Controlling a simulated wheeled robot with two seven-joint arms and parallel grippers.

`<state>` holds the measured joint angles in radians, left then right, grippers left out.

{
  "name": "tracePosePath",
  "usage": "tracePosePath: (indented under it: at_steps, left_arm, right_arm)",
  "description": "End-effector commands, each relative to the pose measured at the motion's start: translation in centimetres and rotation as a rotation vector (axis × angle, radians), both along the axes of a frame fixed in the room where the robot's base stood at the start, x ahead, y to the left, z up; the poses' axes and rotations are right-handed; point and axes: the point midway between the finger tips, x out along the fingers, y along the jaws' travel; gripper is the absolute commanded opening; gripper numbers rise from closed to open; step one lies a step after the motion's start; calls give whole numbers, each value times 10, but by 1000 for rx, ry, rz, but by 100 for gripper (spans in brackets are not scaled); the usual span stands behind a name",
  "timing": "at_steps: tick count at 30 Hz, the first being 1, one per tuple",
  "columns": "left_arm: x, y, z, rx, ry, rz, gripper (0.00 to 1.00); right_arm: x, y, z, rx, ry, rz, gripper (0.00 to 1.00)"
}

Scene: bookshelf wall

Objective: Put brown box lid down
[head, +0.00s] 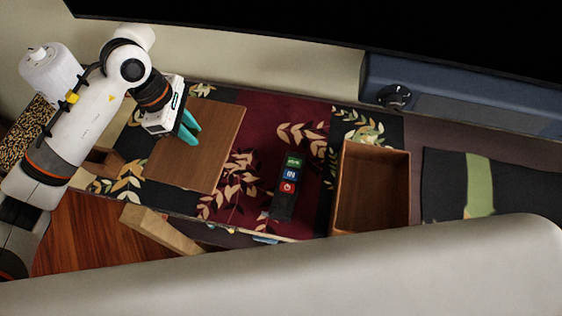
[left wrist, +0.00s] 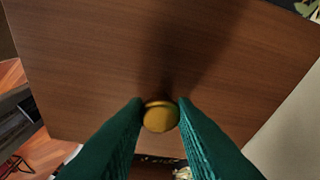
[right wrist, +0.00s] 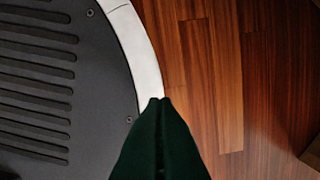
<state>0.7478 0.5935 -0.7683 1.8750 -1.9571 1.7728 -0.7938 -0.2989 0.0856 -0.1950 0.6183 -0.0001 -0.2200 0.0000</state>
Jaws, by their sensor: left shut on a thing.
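The brown box lid (head: 205,155) is a flat wooden panel at the left of the patterned cloth in the head view. It fills much of the left wrist view (left wrist: 230,60). My left gripper (head: 190,130) is over the lid, its green fingers shut on the round gold knob (left wrist: 160,118). I cannot tell whether the lid touches the cloth. The open brown box (head: 342,195) stands apart to the right, its inside showing. My right gripper (right wrist: 163,105) shows only in the right wrist view, shut and empty over the floor.
A dark remote-like object (head: 283,205) with coloured labels lies on the red cloth (head: 255,125) between lid and box. A blue-grey unit (head: 450,100) with a black knob is at the back right. A large pale surface (head: 300,275) covers the front of the head view.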

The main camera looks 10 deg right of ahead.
Motion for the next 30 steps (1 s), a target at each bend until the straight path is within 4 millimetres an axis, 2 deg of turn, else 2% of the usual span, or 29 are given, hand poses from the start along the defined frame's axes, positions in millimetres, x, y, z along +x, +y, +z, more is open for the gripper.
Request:
tracePosePath:
  at_steps: [7,15,22,27,30]
  left_arm:
    - [1,0,-7,-1,0,27,0]
    - [0,0,-54,-1,1,24,0]
    - [1,-1,-73,-2,0,23,0]
    - [0,0,-97,-2,2,24,0]
    - [1,0,-101,0,-2,21,0]
  right_arm:
    - [0,0,0,1,1,2,0]
    - [-1,5,2,7,1,4,0]
    - [-1,12,3,15,1,3,0]
    - [-1,11,4,14,0,3,0]
    - [-1,11,4,13,0,3,0]
